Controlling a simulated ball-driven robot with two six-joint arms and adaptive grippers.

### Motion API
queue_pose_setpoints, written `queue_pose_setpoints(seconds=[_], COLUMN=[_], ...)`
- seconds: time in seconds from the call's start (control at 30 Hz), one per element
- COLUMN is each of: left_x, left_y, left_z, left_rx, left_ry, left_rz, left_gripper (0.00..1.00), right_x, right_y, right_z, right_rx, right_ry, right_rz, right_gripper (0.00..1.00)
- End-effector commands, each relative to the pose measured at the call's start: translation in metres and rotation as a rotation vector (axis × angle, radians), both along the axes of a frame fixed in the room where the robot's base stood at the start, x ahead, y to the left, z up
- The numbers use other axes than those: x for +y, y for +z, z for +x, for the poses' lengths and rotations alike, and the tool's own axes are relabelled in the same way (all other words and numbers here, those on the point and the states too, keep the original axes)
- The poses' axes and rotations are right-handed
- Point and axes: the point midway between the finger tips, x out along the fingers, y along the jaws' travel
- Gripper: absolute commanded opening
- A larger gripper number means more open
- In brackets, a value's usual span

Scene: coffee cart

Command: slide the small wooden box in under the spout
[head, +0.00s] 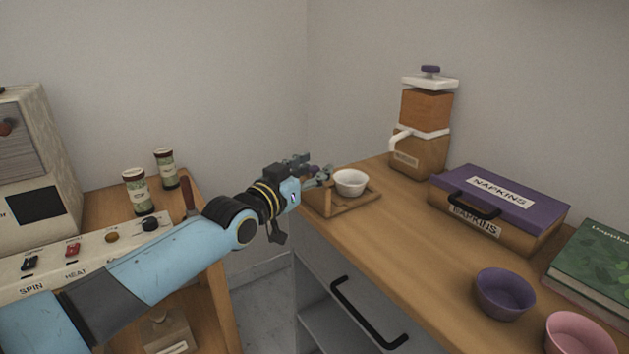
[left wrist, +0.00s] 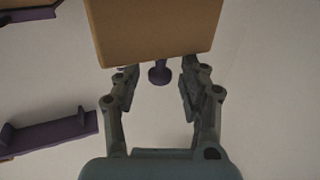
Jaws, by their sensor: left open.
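My left gripper (head: 322,176) is open at the left end of the counter, beside a wooden piece (head: 327,200) that seems to be the small wooden box, mostly hidden by my gripper. In the left wrist view a plain tan wooden block (left wrist: 155,30) lies just beyond my open fingers (left wrist: 160,88), with a purple knob (left wrist: 160,73) between them; I cannot tell whether the fingers touch it. A white spout (head: 400,138) juts from the wooden dispenser (head: 425,110) further back on the right. My right gripper is not in view.
A white bowl (head: 350,183) stands on a low wooden tray (head: 366,202) next to my gripper. A purple-lidded napkin box (head: 505,195), purple bowl (head: 504,293), pink bowl (head: 580,335) and green book (head: 597,262) are on the right. The counter in front of the dispenser is clear.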

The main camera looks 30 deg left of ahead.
Motion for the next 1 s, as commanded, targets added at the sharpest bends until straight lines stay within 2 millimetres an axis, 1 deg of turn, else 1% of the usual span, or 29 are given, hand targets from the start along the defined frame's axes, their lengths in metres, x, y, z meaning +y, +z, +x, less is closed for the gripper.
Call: queue_pose_setpoints(seconds=[0.03, 0.1, 0.37, 0.4, 0.7, 0.73, 1.0], left_x=[0.0, -0.0001, -0.0001, -0.0001, 0.0, 0.0, 0.0], left_y=[-0.0021, -0.0012, 0.0014, 0.0014, 0.001, 0.001, 0.0005], left_z=[0.0038, 0.0068, 0.0086, 0.0085, 0.0083, 0.0083, 0.008], left_rx=[0.0, 0.001, 0.0, 0.0, 0.001, 0.001, 0.001], left_ry=[0.0, 0.0, 0.0, 0.0, 0.0, 0.0, 0.0], left_rz=[0.0, 0.0, 0.0, 0.0, 0.001, 0.001, 0.001], left_gripper=[0.43, 0.43, 0.43, 0.41, 0.02, 0.0, 0.0], right_x=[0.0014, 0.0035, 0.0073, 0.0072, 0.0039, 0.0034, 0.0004], right_y=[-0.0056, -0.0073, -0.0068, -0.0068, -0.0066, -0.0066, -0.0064], right_z=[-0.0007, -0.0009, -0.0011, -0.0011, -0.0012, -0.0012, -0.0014], right_rx=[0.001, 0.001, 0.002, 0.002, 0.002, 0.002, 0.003], right_ry=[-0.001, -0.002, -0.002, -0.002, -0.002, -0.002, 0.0], right_rz=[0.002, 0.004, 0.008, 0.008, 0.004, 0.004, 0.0], right_gripper=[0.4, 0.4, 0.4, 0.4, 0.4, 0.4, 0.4])
